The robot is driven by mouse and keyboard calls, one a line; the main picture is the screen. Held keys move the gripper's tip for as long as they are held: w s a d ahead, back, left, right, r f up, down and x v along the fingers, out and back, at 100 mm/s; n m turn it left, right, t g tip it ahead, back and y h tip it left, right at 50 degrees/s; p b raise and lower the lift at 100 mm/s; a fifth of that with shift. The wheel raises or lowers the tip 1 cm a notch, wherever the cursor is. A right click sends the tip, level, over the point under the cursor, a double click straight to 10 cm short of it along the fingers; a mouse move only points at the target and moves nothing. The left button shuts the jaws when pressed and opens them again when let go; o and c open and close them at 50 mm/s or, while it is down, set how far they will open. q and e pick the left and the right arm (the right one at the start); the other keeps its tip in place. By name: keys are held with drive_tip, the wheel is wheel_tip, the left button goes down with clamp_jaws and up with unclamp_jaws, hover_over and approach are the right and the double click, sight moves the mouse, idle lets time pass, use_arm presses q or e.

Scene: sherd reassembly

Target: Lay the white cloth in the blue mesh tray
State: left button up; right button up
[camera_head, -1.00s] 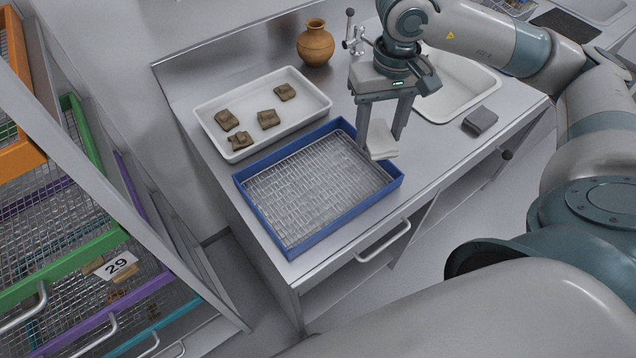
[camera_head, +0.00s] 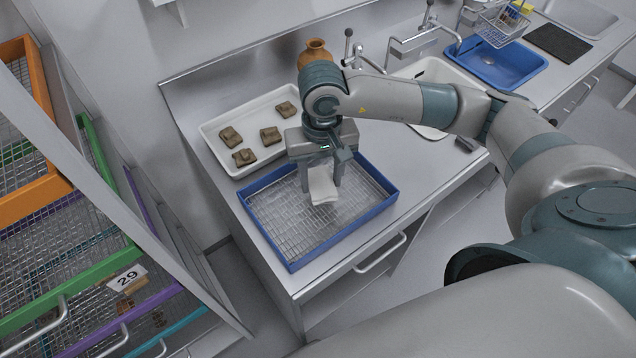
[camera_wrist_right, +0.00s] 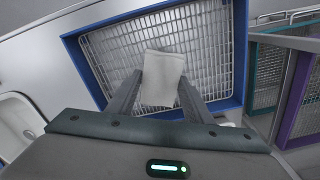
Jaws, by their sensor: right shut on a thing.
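The white cloth (camera_head: 322,187) is a small folded piece held between the fingers of my right gripper (camera_head: 321,178). In the head view it hangs over the middle of the blue mesh tray (camera_head: 293,266); I cannot tell whether its lower edge touches the mesh. In the right wrist view the cloth (camera_wrist_right: 162,78) sits between the two fingers of the right gripper (camera_wrist_right: 160,92), with the tray's blue rim (camera_wrist_right: 88,76) and wire mesh around it. The tray is otherwise empty where it shows. My left gripper is not in view.
A white tray (camera_head: 216,152) with several brown sherds stands behind the blue tray. A clay pot (camera_head: 314,48) is partly hidden behind my right arm. A sink (camera_head: 434,72) and a grey cloth-like block (camera_head: 467,144) lie to the right. Drawers with coloured frames stand at the left.

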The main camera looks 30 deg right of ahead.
sight(318, 183)
drive_tip(key=shift+a+f, duration=0.25)
drive_tip(key=shift+a, duration=0.05)
drive_tip(key=shift+f, duration=0.1)
wheel_tip(318, 183, down, 2)
drive_tip(key=shift+f+p, duration=0.25)
drive_tip(key=shift+p, duration=0.65)
drive_tip(key=shift+f, duration=0.6)
drive_tip(key=shift+f, duration=0.2)
drive_tip(key=o, duration=1)
